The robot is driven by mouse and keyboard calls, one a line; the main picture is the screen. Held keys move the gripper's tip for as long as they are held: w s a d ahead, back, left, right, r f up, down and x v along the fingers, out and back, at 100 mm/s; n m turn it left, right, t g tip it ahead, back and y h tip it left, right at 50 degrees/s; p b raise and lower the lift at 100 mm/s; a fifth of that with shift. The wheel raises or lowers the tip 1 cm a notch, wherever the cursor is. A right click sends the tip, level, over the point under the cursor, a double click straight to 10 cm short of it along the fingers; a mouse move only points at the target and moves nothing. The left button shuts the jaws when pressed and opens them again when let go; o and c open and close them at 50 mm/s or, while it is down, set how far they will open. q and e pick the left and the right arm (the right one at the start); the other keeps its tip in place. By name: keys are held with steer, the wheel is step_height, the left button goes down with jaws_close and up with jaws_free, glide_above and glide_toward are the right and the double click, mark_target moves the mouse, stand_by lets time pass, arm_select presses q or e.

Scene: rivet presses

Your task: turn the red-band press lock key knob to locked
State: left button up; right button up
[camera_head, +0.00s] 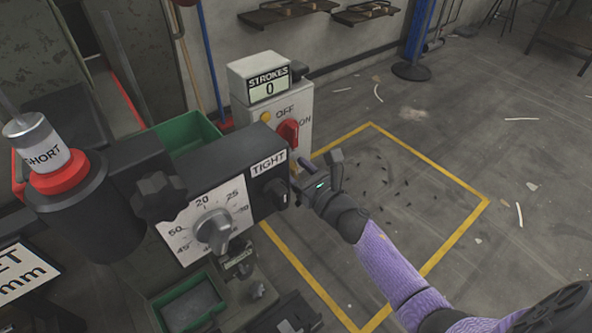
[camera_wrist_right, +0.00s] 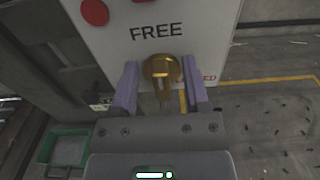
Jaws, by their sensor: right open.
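A brass lock key knob (camera_wrist_right: 162,68) sits on a pale panel (camera_wrist_right: 210,30) in the right wrist view. Its grip bar looks upright, below the black word FREE. Red lettering ending in ED (camera_wrist_right: 208,77) shows to its right, partly hidden by a finger. My right gripper (camera_wrist_right: 160,84) is open, with one purple finger on each side of the knob; I cannot tell whether they touch it. In the head view my right gripper (camera_head: 309,173) is at the press's right side, and the knob is hidden. A press with a red band (camera_head: 66,174) stands at left. My left gripper is not in view.
A TIGHT knob (camera_head: 270,193), a numbered dial (camera_head: 213,229) and a STROKES box (camera_head: 268,82) with a red switch (camera_head: 288,132) crowd the left of my right gripper. Green bins (camera_head: 187,134) sit nearby. Yellow-lined floor (camera_head: 420,190) lies open at right.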

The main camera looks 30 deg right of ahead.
steer(key=shift+c, duration=1.3)
jaws_close()
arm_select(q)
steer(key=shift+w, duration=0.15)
